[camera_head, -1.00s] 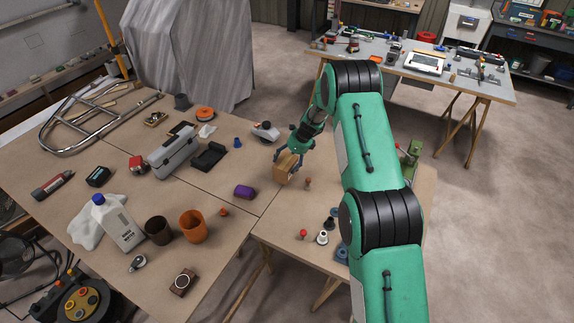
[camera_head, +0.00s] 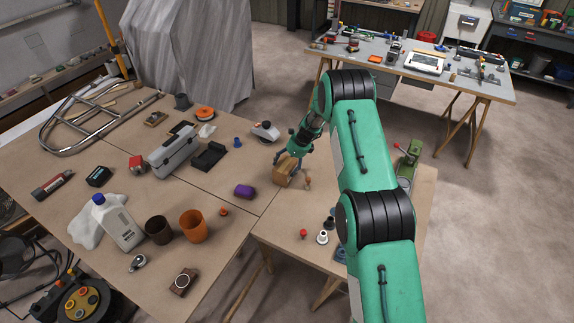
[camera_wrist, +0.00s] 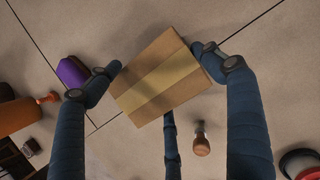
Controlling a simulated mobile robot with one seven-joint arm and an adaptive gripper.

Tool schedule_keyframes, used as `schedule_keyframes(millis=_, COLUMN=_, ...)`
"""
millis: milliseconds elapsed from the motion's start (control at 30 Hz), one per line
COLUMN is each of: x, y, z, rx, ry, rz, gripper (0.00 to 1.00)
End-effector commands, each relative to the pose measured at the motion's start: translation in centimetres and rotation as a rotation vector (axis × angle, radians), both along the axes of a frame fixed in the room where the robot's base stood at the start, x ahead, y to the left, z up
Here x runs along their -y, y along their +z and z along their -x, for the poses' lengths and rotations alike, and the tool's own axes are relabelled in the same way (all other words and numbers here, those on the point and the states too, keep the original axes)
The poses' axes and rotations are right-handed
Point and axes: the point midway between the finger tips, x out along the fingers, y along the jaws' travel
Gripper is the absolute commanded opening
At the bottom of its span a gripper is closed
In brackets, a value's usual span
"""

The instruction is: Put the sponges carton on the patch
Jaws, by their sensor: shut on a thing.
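The carton (camera_head: 283,175) is a small brown cardboard box with a lighter tape band, near the inner edge of the bench on the right. My gripper (camera_head: 287,159) is over it from above and shut on it. In the wrist view the carton (camera_wrist: 165,78) sits tilted between my fingers (camera_wrist: 158,62), with a third finger below it. I cannot tell whether its underside touches the bench.
A small wooden-handled piece (camera_head: 308,183) stands close right of the carton. A purple block (camera_head: 245,191) lies to its left, with an orange cup (camera_head: 194,227) and brown cup (camera_head: 159,230) further left. Small knobs (camera_head: 322,237) stand nearer. Bare board lies between them.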

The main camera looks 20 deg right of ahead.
Motion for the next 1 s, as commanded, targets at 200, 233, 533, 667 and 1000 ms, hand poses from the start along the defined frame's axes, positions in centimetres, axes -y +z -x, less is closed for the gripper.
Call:
schedule_keyframes(millis=200, x=0.02, y=-0.05, z=-0.08, rx=0.002, ry=-0.001, rz=0.000, gripper=0.47)
schedule_keyframes(millis=233, x=0.02, y=-0.05, z=-0.08, rx=0.002, ry=-0.001, rz=0.000, gripper=0.47)
schedule_keyframes(millis=533, x=0.01, y=-0.29, z=-0.02, rx=0.001, ry=0.000, rz=0.001, gripper=1.00)
schedule_keyframes(millis=667, x=0.01, y=-0.28, z=-0.02, rx=0.001, ry=0.000, rz=0.001, gripper=1.00)
schedule_keyframes(millis=1000, x=0.11, y=0.20, z=0.03, rx=0.001, ry=0.000, rz=0.001, gripper=1.00)
